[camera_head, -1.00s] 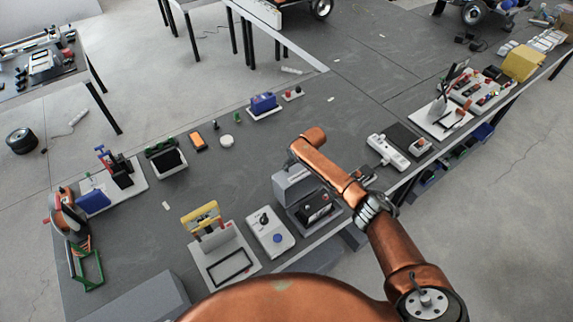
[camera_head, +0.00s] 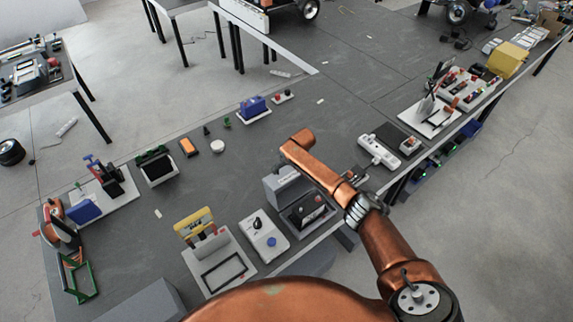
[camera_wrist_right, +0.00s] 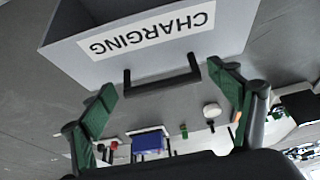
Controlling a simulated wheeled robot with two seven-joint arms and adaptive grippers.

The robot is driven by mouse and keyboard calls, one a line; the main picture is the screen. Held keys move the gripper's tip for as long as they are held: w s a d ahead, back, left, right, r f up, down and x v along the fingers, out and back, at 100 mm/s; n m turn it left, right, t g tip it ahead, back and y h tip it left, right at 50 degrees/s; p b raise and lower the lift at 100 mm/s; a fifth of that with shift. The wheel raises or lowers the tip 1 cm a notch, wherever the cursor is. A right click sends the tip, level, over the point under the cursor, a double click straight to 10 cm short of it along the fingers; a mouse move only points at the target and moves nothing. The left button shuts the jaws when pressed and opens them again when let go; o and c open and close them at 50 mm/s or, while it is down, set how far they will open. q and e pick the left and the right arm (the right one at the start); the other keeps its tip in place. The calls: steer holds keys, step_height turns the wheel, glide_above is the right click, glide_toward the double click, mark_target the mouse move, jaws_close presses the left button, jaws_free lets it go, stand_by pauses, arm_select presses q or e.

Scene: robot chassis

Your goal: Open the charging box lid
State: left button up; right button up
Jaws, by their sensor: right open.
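The charging box (camera_head: 280,189) is grey and stands near the table's front edge. Its grey panel stands upright behind a low base with a dark interior holding small items, so the lid looks raised. In the right wrist view the panel with the word CHARGING (camera_wrist_right: 150,32) shows upside down, with a black bar handle (camera_wrist_right: 163,76) at its edge. My right gripper (camera_wrist_right: 160,80) is open, its green-padded fingers on either side of the handle with visible gaps. My left gripper is not in view.
A white board with a blue button (camera_head: 263,236) and a yellow-topped stand (camera_head: 195,225) are left of the box. A white power strip (camera_head: 379,151) lies to its right. A blue case (camera_head: 253,106) and a white disc (camera_head: 218,146) lie beyond. Table between is clear.

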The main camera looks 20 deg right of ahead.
steer(key=v, duration=1.2)
stand_by(0.3)
